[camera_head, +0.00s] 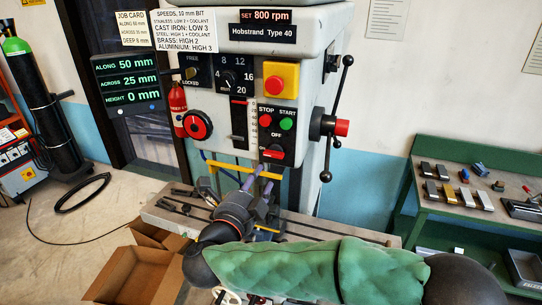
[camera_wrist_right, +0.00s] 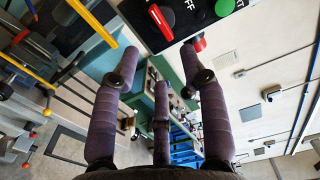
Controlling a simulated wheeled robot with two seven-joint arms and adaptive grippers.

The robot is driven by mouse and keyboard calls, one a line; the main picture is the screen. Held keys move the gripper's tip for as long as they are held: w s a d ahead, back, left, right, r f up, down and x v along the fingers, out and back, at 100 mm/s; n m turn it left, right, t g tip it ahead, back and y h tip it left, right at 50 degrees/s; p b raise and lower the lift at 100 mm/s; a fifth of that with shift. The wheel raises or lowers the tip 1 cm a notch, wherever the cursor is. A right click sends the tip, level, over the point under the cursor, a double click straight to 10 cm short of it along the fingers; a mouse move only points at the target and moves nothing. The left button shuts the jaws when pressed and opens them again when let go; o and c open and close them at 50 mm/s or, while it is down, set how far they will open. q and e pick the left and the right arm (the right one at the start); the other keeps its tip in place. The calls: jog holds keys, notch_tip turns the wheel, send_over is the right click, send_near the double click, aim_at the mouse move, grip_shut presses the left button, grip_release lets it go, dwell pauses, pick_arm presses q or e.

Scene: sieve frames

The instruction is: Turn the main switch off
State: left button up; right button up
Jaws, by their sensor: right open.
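The main switch (camera_head: 273,153) is a red turning handle on a black plate low on the drill's front panel, below the STOP and START buttons. OFF is printed above it and ON to its left. In the head view the handle lies roughly sideways, away from the OFF mark. It also shows at the top of the right wrist view, as a red handle (camera_wrist_right: 161,22). My right gripper (camera_head: 250,184) is below the switch, apart from it. Its dark padded fingers (camera_wrist_right: 160,65) are spread and empty. My left gripper is out of view.
A yellow bar (camera_head: 242,168) crosses in front of the drill close to my right gripper. A lever with black knobs (camera_head: 325,125) stands right of the panel. The slotted machine table (camera_head: 310,229) and open cardboard boxes (camera_head: 135,277) are below. A green bench (camera_head: 470,160) is at right.

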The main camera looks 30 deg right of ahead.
aim_at(274, 153)
jog(key=x, duration=1)
jog(key=shift+w+p, duration=0.1)
jog(key=shift+p, duration=0.25)
grip_shut()
